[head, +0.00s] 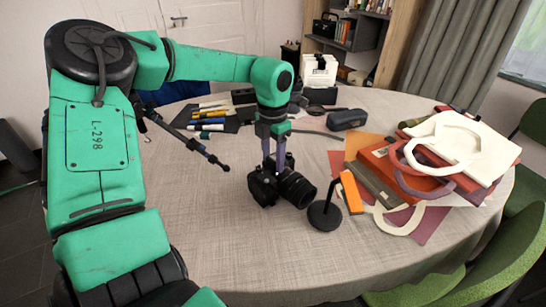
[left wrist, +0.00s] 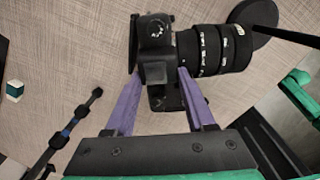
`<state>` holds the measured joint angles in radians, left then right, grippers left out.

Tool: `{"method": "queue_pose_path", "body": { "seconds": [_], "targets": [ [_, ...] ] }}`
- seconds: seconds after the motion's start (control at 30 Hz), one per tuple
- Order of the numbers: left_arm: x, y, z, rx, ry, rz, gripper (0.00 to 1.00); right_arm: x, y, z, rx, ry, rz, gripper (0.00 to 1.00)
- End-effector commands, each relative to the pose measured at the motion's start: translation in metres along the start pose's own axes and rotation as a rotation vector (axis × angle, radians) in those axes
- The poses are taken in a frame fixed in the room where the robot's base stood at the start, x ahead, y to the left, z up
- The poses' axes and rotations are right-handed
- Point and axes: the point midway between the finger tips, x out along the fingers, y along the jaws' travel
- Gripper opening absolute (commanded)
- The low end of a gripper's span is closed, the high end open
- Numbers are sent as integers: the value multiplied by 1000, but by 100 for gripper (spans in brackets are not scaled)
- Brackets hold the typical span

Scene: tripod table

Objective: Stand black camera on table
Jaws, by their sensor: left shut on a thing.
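The black camera (head: 263,188) with its thick lens pointing right is at the middle of the table (head: 250,250). My left gripper (head: 276,158) comes down from above with its purple fingers on the camera body. In the left wrist view the camera (left wrist: 157,62) sits between the two finger tips (left wrist: 168,88), which are shut on its body. The camera looks roughly upright, its base at or close to the cloth; I cannot tell whether it touches. My right gripper is not in view.
A black round-based stand (head: 325,214) is close to the lens, beside an orange item (head: 351,192). A thin black pole with blue bands (head: 190,142) lies left. Bags and folders (head: 450,150) fill the right; pens (head: 208,116) lie behind. The table front is clear.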

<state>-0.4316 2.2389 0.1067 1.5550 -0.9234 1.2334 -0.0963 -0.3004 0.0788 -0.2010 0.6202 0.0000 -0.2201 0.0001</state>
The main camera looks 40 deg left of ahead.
Motion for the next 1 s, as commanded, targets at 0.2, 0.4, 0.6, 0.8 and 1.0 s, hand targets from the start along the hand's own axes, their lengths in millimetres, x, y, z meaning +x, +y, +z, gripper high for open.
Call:
{"method": "queue_pose_path", "body": {
  "seconds": [0.2,0.4,0.6,0.8,1.0],
  "targets": [
    [1,0,1,0,-5,0,0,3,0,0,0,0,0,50],
    [2,0,1,0,-5,-1,0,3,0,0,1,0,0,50],
    [2,0,1,0,-4,0,90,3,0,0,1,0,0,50],
    [3,0,0,0,-2,0,90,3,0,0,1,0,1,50],
    [-6,0,0,0,-1,2,90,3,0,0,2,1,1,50]
  ]
}}
